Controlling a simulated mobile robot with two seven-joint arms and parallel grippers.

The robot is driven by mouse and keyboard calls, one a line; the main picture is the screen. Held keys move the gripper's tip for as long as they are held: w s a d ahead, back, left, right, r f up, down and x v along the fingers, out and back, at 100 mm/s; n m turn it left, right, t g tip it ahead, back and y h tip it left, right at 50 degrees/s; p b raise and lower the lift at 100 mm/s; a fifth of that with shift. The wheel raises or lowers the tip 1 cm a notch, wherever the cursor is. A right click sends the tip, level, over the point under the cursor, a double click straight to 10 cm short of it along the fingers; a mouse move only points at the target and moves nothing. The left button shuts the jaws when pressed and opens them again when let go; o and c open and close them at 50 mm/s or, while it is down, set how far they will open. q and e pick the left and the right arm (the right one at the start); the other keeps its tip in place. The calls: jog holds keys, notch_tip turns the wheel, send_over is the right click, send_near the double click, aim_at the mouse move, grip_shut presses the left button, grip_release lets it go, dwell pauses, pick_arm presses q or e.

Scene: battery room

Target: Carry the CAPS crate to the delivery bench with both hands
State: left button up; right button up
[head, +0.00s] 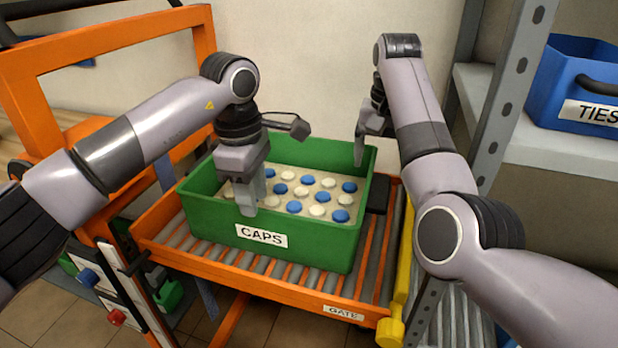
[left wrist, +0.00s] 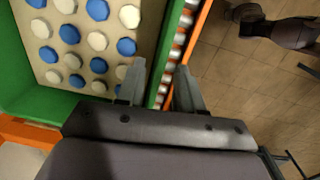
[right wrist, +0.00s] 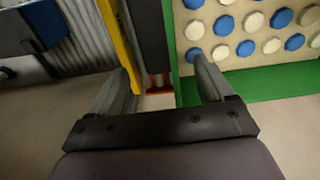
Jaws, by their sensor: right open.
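The green CAPS crate (head: 305,247) sits upright on the roller deck of an orange cart (head: 255,288). It holds blue and white caps in rows. My left gripper (head: 252,203) is open over the crate's near left part in the head view. In the left wrist view (left wrist: 158,88) its fingers stand apart on either side of a green crate wall. My right gripper (head: 362,145) is at the crate's far right corner. In the right wrist view (right wrist: 168,85) its open fingers have the green wall between them. Contact with the wall cannot be told. I cannot identify the delivery bench.
A yellow bar (head: 398,285) runs along the deck's right side, by a GATE label. A grey shelf post (head: 510,100) and a shelf with a blue TIES crate (head: 570,75) stand at the right. An orange frame (head: 110,45) rises at the left, with a wall behind.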

pick_arm(q)
jog(key=shift+d+f+m+y, duration=0.3)
jog(key=shift+d+f+m, duration=0.1)
jog(key=shift+f, duration=0.15)
pick_arm(e)
jog(key=shift+s+a+f+g, duration=0.15)
jog(key=shift+s+f+g, duration=0.25)
jog(key=shift+s+g, duration=0.1)
pick_arm(q)
jog(key=shift+s, duration=0.1)
pick_arm(e)
jog(key=shift+s, duration=0.1)
pick_arm(q)
jog(key=shift+f, duration=0.1)
send_over(264, 254)
jog(key=shift+f, duration=3.5)
pick_arm(e)
jog(key=shift+f, duration=3.55)
